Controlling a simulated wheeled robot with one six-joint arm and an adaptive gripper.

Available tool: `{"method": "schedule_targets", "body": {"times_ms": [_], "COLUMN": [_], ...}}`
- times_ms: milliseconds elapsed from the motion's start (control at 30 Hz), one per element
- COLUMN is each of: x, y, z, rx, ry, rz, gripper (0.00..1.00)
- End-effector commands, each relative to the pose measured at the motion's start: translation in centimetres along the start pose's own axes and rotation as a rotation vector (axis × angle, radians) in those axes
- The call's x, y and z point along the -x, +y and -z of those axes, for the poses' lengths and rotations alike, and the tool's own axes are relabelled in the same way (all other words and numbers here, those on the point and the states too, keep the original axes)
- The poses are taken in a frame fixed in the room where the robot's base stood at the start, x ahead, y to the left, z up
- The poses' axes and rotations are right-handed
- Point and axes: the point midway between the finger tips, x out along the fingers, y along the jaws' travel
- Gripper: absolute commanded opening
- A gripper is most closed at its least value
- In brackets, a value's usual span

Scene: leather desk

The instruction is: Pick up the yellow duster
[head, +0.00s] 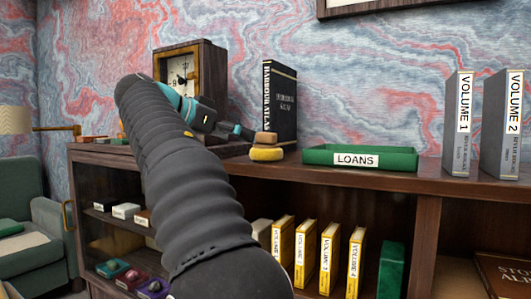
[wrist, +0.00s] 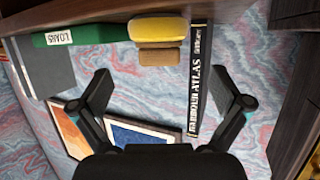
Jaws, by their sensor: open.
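The yellow duster (head: 266,154) has a yellow pad under a tan block and sits on top of the wooden cabinet, in front of a dark atlas. In the wrist view, the duster (wrist: 157,30) lies near the top, ahead of my gripper and between the lines of its fingers. My gripper (head: 245,132) is just left of the duster in the head view, partly hidden by my arm. In the wrist view, my gripper (wrist: 163,88) has its fingers spread wide with nothing between them.
The dark atlas (head: 281,100) stands upright close behind the duster. A green LOANS tray (head: 405,157) lies to the right, with grey volumes (head: 458,125) beyond it. A clock (head: 188,68) stands left, behind my arm.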

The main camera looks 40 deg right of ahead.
Motion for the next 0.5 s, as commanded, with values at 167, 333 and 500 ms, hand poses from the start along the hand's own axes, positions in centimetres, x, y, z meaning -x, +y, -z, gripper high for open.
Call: {"method": "schedule_targets", "body": {"times_ms": [167,333,500], "x": [-2.8,-3.9,-5.4], "y": [0.1,0.0,0.2], "z": [0.0,0.0,0.4], "rx": [0.001,0.002,0.001], "ry": [0.000,-0.001,0.000], "rz": [-0.002,0.000,-0.002], "gripper": [1.00,1.00,1.00]}}
